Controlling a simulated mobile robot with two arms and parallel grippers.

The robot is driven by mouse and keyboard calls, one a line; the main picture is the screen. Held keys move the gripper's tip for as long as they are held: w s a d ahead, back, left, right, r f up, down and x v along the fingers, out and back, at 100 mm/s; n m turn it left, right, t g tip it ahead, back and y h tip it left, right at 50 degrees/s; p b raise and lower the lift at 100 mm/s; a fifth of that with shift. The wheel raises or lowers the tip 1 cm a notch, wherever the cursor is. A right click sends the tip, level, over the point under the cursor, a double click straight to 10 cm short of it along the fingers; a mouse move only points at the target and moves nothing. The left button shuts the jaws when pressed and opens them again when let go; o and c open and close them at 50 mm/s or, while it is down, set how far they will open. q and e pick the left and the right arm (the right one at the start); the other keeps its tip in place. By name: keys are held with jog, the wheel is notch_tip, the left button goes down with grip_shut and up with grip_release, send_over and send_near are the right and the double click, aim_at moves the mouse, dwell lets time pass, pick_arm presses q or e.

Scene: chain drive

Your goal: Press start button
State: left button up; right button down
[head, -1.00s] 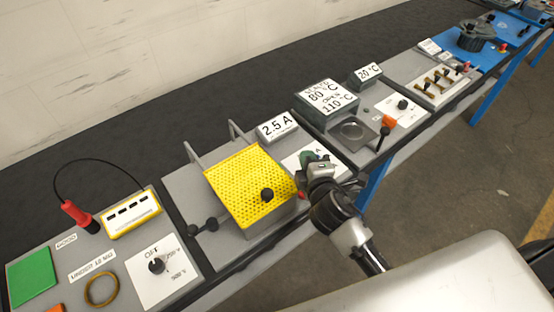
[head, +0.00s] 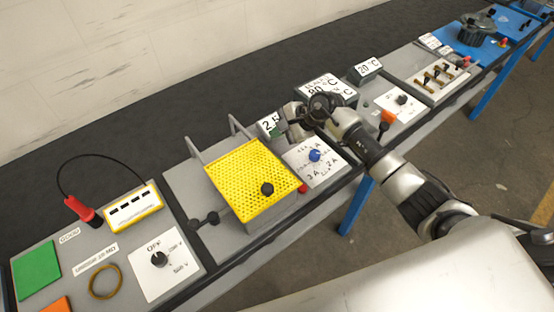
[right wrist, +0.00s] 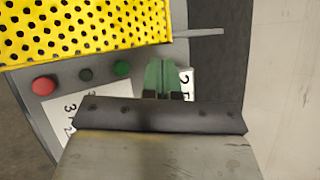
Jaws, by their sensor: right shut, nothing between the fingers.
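A row of buttons shows in the right wrist view: a green button (right wrist: 121,68), a small dark one (right wrist: 86,74) and a red one (right wrist: 42,85). The red button also shows in the head view (head: 303,188), by the yellow perforated cover (head: 248,175). The green button is hidden in the head view. My right gripper (right wrist: 160,68) is shut and empty, its green fingers just right of the green button in the wrist view and apart from it in the picture. In the head view the right gripper (head: 279,133) is over the 2.5 A sign. My left gripper is not in view.
A blue knob (head: 315,155) sits on a white dial plate near the cover. The 2.5 A sign (head: 267,124) is partly covered by my gripper. Metal handle bars (head: 193,151) rise behind the cover. An orange-topped lever (head: 387,117) stands to the right.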

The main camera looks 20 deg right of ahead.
jog(key=b, duration=0.4)
send_over(278, 157)
jog(key=s, duration=0.2)
jog(key=f, duration=0.8)
jog(key=shift+w+a, duration=0.2)
jog(key=shift+a, duration=0.15)
jog(key=shift+f+b, duration=0.4)
jog(key=shift+b, duration=0.3)
dwell(0.6)
jog(key=shift+f+b, duration=0.4)
jog(key=shift+b, duration=0.35)
jog(key=shift+f+b, duration=0.55)
jog(key=shift+b, duration=0.15)
dwell(0.5)
jog(key=shift+r+p, duration=0.35)
jog(key=shift+r, duration=0.6)
jog(key=shift+r, duration=0.1)
